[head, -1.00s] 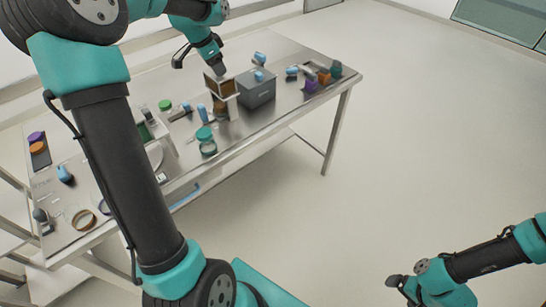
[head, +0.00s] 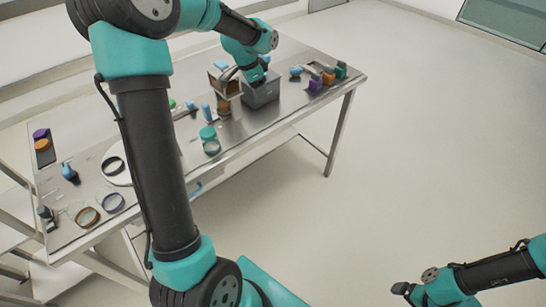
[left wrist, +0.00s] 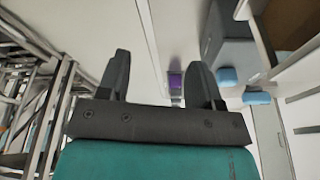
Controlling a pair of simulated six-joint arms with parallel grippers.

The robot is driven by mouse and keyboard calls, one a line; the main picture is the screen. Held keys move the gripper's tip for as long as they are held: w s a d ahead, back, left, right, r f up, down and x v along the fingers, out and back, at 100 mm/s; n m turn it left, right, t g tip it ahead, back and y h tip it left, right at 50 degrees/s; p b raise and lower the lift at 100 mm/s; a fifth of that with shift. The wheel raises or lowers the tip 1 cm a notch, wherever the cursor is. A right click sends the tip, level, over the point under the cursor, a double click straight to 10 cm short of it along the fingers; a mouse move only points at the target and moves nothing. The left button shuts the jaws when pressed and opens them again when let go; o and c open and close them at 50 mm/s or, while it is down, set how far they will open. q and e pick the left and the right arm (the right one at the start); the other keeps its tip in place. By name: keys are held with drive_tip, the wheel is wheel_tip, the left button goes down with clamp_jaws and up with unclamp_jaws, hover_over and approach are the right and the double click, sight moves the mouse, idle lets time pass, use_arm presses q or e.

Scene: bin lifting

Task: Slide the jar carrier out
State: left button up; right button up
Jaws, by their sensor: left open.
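A grey box (head: 262,94) stands toward the far part of the steel table in the head view; I cannot tell for sure that it is the jar carrier. It also shows at the upper right of the left wrist view (left wrist: 232,55), with blue pieces beside it. My left gripper (head: 256,76) is over the grey box in the head view, its tips hard to make out. In the left wrist view its two fingers (left wrist: 158,75) are apart with nothing between them. My right gripper (head: 403,289) is low at the right, away from the table, too small to read.
A brown open-topped holder (head: 226,84) stands left of the grey box. A teal-lidded jar (head: 210,140) is near the front edge. Purple (head: 315,85) and other small containers stand at the right end. Rings and small items lie at the left end. Floor right of the table is clear.

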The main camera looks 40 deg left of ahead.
use_arm(q)
drive_tip(key=s+d+f+g+h, duration=0.1)
drive_tip(key=s+d+f, duration=0.3)
drive_tip(key=f, duration=0.5)
drive_tip(key=s+d+f+g+h, duration=0.1)
drive_tip(key=s+d+f, duration=0.3)
drive_tip(key=d+f, duration=0.4)
drive_tip(key=shift+s+d+f+n+h, duration=0.3)
drive_tip(key=shift+s+f+n, duration=0.1)
drive_tip(key=shift+f, duration=0.7)
